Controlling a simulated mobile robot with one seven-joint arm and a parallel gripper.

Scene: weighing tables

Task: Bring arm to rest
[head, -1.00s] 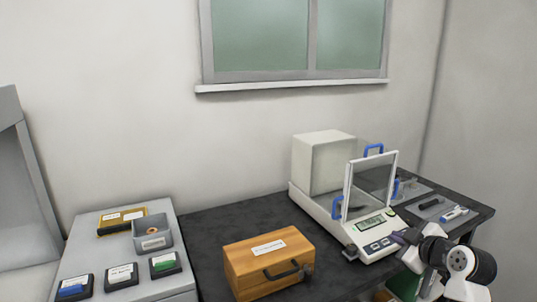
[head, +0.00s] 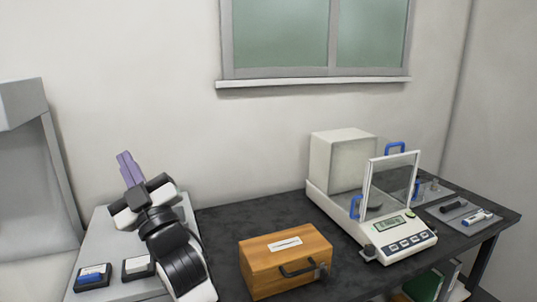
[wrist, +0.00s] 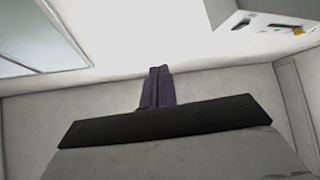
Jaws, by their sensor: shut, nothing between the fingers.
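My gripper (head: 130,168) is raised over the light grey table (head: 99,222) on the left in the head view. Its purple fingers point up and are shut with nothing between them. In the wrist view the closed fingers (wrist: 157,88) stand out against the pale wall and ceiling. My arm hides much of the grey table's top, including the spots behind it.
A wooden box (head: 286,262) with a dark handle stands on the dark table (head: 235,228). A balance (head: 399,238) with a glass door and blue handles stands right of it. A tray (head: 462,216) with small tools lies at the far right. Two labelled dark cases (head: 92,278) sit at front left.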

